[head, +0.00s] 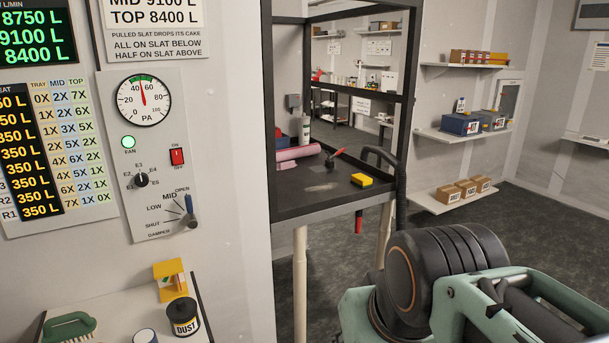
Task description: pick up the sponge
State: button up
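A small yellow block with a dark lower edge, which looks like the sponge (361,180), lies on the dark worktop of the extraction bench (310,184), near its front right corner. It lies flat and nothing covers it. My gripper is not in view; only links of my arm show, large at the lower right, in front of the bench and to the right of it.
A red-handled tool (335,157) and a pink roll (297,153) lie behind the sponge. A black-framed opening with uprights surrounds the worktop. A black hose (388,160) curves by its right side. A lower-left shelf holds a dust tin (184,319) and a green brush (70,328).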

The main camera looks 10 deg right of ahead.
aim_at(363, 181)
jog(key=i+l, duration=0.3)
jog(key=i, duration=0.2)
jog(key=i+l, duration=0.35)
jog(key=i, duration=0.2)
jog(key=i+l, duration=0.3)
jog(key=i, duration=0.2)
jog(key=i+l, duration=0.3)
jog(key=i, duration=0.25)
jog(key=i+l, duration=0.35)
jog(key=i, duration=0.15)
jog(key=i+l+u, duration=0.2)
jog(key=i, duration=0.35)
jog(key=l+z, duration=0.1)
